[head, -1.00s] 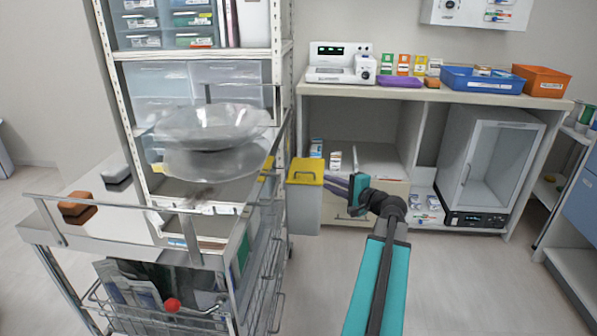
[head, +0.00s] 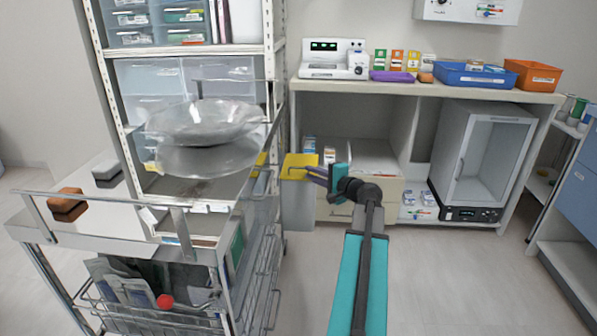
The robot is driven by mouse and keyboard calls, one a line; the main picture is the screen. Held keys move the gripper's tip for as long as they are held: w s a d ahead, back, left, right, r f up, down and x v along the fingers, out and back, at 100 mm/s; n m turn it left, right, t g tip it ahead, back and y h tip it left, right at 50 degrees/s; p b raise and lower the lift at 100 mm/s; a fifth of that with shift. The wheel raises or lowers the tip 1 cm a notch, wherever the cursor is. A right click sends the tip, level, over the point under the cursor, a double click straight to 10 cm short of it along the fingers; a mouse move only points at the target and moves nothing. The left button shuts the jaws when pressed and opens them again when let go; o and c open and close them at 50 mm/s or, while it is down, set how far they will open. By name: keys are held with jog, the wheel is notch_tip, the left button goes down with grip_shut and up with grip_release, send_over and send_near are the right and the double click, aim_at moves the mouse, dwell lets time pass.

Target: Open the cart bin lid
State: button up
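The cart bin (head: 297,208) is a narrow grey box at the right side of the metal cart. Its yellow lid (head: 294,160) lies on top and looks closed, though a slight lift cannot be ruled out. The fingers overlap the lid handle area, so contact and the gap between the fingertips are unclear.
A counter (head: 420,92) with devices and boxes is behind the bin. The floor at right is clear.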

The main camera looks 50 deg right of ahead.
aim_at(299, 168)
jog(key=w, duration=0.2)
jog(key=w+b, duration=0.1)
jog(key=w, duration=0.2)
jog(key=w+f, duration=0.1)
jog(key=w, duration=0.1)
jog(key=shift+w+d, duration=0.2)
jog(key=shift+d, duration=0.2)
grip_shut()
dwell(1.2)
jog(key=shift+a+r, duration=0.1)
